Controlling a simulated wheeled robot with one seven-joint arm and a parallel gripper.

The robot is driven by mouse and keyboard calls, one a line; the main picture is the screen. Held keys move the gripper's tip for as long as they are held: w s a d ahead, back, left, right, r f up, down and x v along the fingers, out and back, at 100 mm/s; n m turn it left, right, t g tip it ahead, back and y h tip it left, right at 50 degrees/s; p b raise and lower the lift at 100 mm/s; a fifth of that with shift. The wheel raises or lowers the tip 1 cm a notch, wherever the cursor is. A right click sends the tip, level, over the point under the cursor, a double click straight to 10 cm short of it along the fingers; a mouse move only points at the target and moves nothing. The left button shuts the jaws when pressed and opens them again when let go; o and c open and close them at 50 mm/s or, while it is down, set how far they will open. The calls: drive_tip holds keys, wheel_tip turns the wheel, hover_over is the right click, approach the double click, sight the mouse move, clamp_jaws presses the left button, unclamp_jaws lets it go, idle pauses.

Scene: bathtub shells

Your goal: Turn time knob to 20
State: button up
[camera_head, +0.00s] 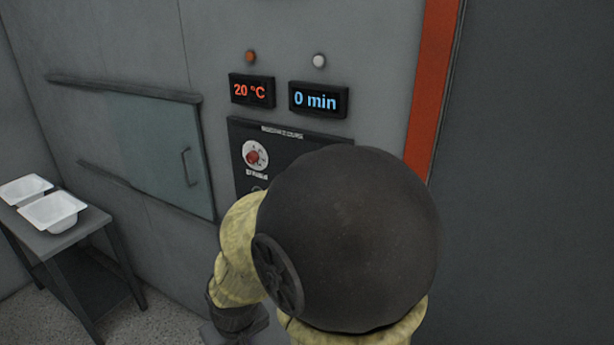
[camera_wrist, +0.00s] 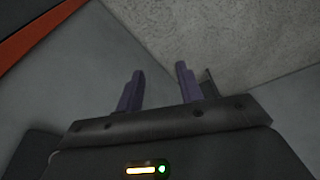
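The time display (camera_head: 318,100) on the grey wall panel reads "0 min" in blue. The temperature display (camera_head: 252,91) to its left reads "20 °C" in red. Below them is a dark control panel (camera_head: 282,135) with a red round control (camera_head: 256,155) at its upper left. My arm covers most of this panel in the head view, and I cannot see the time knob. My gripper (camera_wrist: 158,85) shows in the wrist view with its two fingers apart and nothing between them. The head view does not show the fingers.
An orange light (camera_head: 250,57) and a white light (camera_head: 319,61) sit above the displays. A sliding glass door (camera_head: 150,150) with a handle is on the left. A small table (camera_head: 88,222) holds two white tubs (camera_head: 54,211). An orange-red vertical strip (camera_head: 434,85) runs at the right.

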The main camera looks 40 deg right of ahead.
drive_tip(key=o, duration=0.3)
drive_tip(key=w+d+r+m+t+h+p, duration=0.2)
drive_tip(key=w+d+m+p, duration=0.15)
drive_tip(key=w, duration=0.35)
drive_tip(key=w+d+r+m+t+h+p, duration=0.2)
drive_tip(key=w+d+m+t+p, duration=0.1)
drive_tip(key=w+p, duration=0.3)
drive_tip(key=d+r+m+h+p, duration=0.4)
drive_tip(key=d+r+h, duration=0.7)
drive_tip(key=h, duration=0.1)
drive_tip(key=shift+w+r+g+h, duration=0.25)
drive_tip(key=shift+r+g+h, duration=0.05)
drive_tip(key=shift+d, duration=0.1)
